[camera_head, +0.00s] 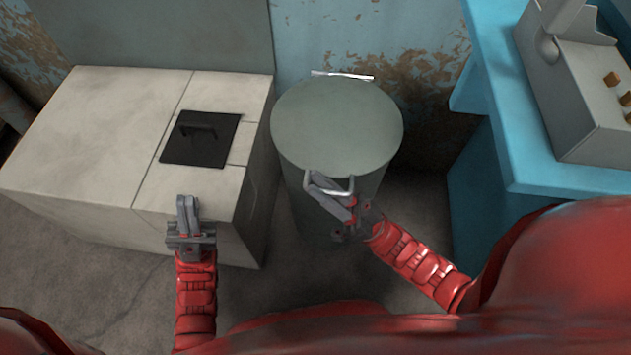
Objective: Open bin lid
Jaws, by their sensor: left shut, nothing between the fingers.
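The round grey-green bin stands against the back wall, with its flat lid (337,120) lying closed on top. A pale metal bar (330,191), apparently the lid's handle, shows at the front rim. My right gripper (328,196) is at this front rim, its fingers overlapping the bar in the picture. I cannot tell whether they are closed around it. My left gripper (187,207) is shut and empty, in front of the white tiled block and apart from the bin.
The white tiled block (90,130) left of the bin carries a black square hatch (208,150) with a handle. A blue counter (490,90) with a grey machine (580,100) stands at the right. A pale strip (343,75) sits behind the lid's back edge.

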